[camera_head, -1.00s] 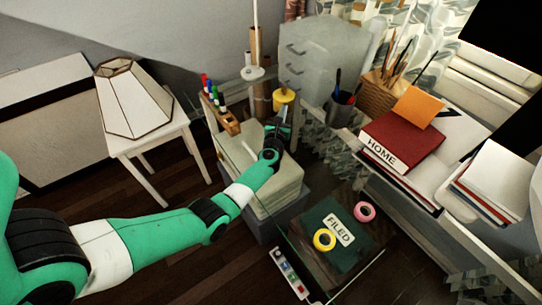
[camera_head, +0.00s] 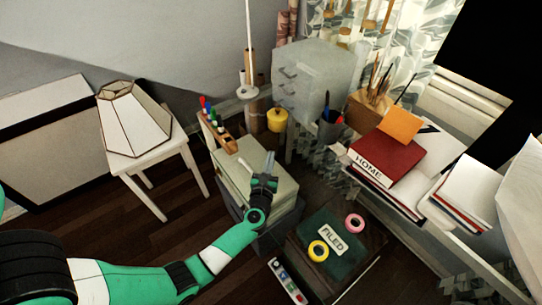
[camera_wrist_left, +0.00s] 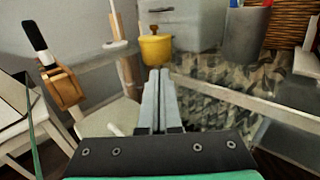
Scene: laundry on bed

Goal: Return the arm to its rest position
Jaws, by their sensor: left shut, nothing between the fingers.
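My left arm is green, white and black and comes in from the lower left of the head view. Its left gripper (camera_head: 268,165) is over the right part of a pale box-like surface (camera_head: 232,173). In the left wrist view the two grey fingers (camera_wrist_left: 158,82) lie side by side, shut with nothing between them. My right gripper is not in view.
A yellow pot (camera_head: 277,120) and a wooden marker holder (camera_head: 218,135) stand just beyond the gripper. A folder marked FILED (camera_head: 335,250) with pink and yellow tape rolls lies to the right. A red HOME book (camera_head: 388,158) lies farther right. A lamp (camera_head: 133,118) stands on a white stool at left.

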